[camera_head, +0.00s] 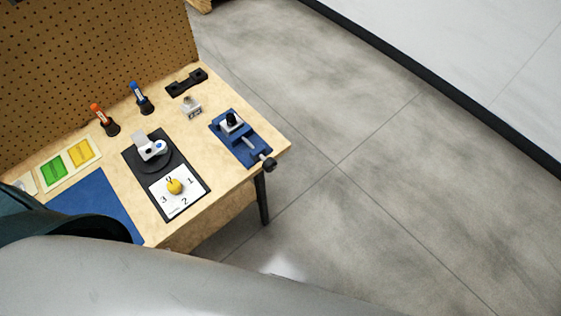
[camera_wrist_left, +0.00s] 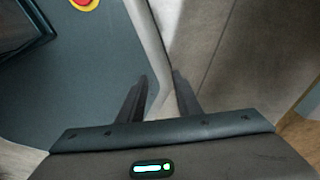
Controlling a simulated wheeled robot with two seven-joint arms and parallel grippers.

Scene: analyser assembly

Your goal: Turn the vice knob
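The blue vice (camera_head: 239,138) sits at the right end of the wooden table in the head view. A small part with a black top is at its back end. Its dark knob (camera_head: 268,163) sticks out past the table's front right edge on a light screw rod. My left gripper (camera_wrist_left: 159,82) shows in the left wrist view with two dark fingers apart and nothing between them. It is away from the vice, which this view does not show. Neither gripper can be seen in the head view; a large grey arm part of mine fills its bottom left.
On the wooden table (camera_head: 215,180) are a black plate (camera_head: 134,155) with a yellow dial (camera_head: 174,186), a blue mat (camera_head: 92,203), two upright screwdriver-like tools and a black bracket (camera_head: 187,83). A pegboard (camera_head: 80,62) stands behind. The floor right of the table is clear.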

